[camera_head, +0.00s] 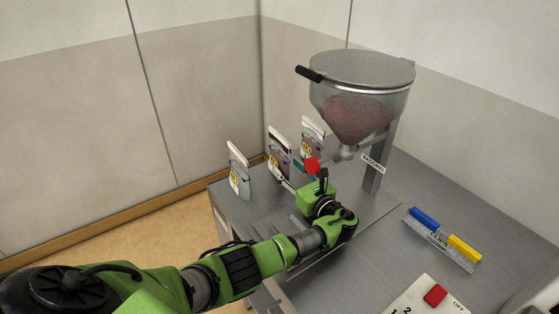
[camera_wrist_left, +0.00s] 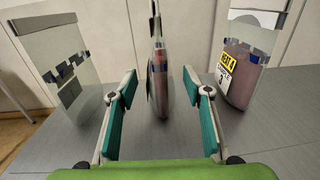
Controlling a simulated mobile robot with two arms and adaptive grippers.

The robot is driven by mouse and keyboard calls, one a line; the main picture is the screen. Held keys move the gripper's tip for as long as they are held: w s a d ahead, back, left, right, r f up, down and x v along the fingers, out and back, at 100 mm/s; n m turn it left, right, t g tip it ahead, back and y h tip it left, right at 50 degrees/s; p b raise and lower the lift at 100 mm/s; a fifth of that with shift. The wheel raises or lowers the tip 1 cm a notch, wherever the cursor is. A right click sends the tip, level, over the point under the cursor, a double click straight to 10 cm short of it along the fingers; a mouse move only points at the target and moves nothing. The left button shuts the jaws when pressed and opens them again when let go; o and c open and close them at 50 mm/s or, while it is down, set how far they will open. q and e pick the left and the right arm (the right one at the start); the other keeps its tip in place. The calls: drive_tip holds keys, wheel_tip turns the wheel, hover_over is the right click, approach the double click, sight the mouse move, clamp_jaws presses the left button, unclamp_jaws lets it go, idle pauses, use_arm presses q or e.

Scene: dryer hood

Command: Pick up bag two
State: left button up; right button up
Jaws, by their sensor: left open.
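I cannot tell whether the bag is fully between the pads. In the head view my left gripper (camera_head: 287,177) is just in front of that bag. My right gripper is out of view.
The neighbouring left bag (camera_wrist_left: 60,65) and right bag (camera_wrist_left: 242,62) stand close outside the fingers. A hopper (camera_head: 358,95) and a red knob (camera_head: 312,165) are near my wrist. A clips holder (camera_head: 440,243) and a switch panel (camera_head: 425,298) lie at right.

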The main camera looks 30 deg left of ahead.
sight(280, 158)
use_arm(q)
drive_tip(key=shift+w+a+r, duration=0.1)
drive_tip(key=shift+w+a, duration=0.2)
drive_tip(key=shift+a, duration=0.2)
drive_tip(key=x, duration=0.4)
drive_tip(key=shift+w+a, duration=0.1)
drive_tip(key=shift+a, duration=0.05)
drive_tip(key=shift+w+a, duration=0.15)
drive_tip(key=shift+a, duration=0.1)
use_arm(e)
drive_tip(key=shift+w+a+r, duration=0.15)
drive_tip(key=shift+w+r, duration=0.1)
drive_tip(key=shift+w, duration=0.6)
use_arm(q)
drive_tip(key=shift+c, duration=0.3)
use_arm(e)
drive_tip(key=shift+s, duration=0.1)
use_arm(q)
drive_tip(key=c, duration=1.2)
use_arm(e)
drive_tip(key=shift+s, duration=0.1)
